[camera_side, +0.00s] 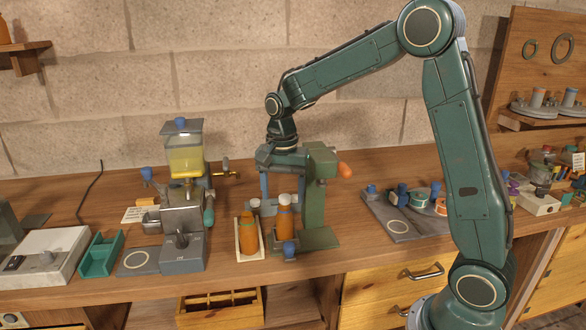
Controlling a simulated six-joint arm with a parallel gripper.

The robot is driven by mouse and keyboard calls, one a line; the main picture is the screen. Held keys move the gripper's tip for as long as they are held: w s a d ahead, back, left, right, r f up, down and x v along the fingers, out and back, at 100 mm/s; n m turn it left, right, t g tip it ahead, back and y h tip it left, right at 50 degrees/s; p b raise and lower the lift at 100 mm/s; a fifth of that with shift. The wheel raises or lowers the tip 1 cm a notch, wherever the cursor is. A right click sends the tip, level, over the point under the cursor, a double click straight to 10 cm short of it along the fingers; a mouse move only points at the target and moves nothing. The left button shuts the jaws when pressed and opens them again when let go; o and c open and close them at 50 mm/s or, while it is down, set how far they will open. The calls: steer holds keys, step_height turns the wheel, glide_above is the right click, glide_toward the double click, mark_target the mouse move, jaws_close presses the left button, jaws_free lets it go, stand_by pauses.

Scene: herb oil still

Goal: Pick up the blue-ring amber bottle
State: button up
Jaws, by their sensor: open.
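Two amber bottles stand close together near the middle of the bench. The right amber bottle (284,222) is upright at the foot of a green bench press (318,200), with a pale, bluish-white top; I take it for the blue-ring one, though the ring is too small to be sure. The left amber bottle (248,238) stands in a shallow cream tray (240,256). My gripper (281,184) points down above and behind the right bottle, beside the press. It is open and empty. Its right finger is hard to tell from the press.
A still (183,210) with a yellow-filled hopper stands to the left. A teal tray (100,255) and a white scale (42,258) lie further left. A grey mat (388,226) with several small parts is to the right. The bench's front edge is close to the bottles.

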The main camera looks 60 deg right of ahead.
mark_target(285, 213)
steer(key=shift+f, duration=0.65)
steer(key=shift+f, duration=0.1)
steer(key=shift+s+d+f, duration=0.1)
steer(key=shift+f, duration=2.45)
steer(key=c, duration=1.1)
